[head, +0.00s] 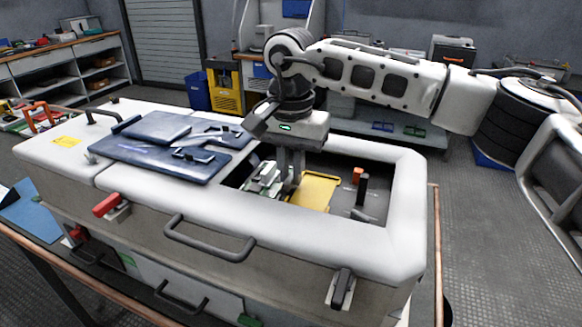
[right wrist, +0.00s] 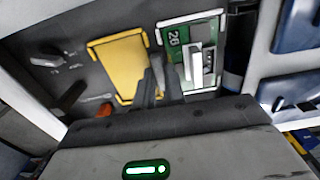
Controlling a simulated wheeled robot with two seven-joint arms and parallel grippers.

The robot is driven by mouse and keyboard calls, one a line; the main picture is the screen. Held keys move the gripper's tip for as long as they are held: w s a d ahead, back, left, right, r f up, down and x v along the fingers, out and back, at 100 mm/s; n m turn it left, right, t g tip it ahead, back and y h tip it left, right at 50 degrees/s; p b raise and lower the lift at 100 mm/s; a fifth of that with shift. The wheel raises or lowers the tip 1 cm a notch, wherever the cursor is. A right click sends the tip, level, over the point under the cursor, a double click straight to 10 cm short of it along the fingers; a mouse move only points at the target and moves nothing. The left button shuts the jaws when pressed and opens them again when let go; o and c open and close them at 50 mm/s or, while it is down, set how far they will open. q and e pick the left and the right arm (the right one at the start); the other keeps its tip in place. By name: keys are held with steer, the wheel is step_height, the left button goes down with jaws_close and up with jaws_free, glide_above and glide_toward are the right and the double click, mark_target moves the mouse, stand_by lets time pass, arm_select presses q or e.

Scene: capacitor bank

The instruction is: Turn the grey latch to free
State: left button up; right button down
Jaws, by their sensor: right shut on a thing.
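My right gripper (head: 290,172) points down into the open bay of the white cabinet (head: 402,205), between the yellow panel (head: 316,190) and the green board (head: 262,180). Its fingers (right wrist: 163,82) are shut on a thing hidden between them. A small grey lever with white markings beside it, which looks like the grey latch (right wrist: 46,58), lies at upper left in the right wrist view, apart from the fingers. In the head view the latch is at the bay's right end (head: 362,214). Its setting is too small to read. My left gripper is not in view.
A dark upright handle (head: 361,190) and an orange piece (head: 357,175) stand right of the yellow panel. The bay's raised rim surrounds the gripper. A blue lid (head: 160,160) lies left of the bay. A red latch (head: 108,205) and a dark latch (head: 341,288) are on the front.

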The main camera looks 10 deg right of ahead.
mark_target(291, 176)
steer(key=c, duration=1.5)
jaws_free()
steer(key=shift+r, duration=0.1)
steer(key=shift+o, duration=0.2)
step_height(291, 176, up, 16)
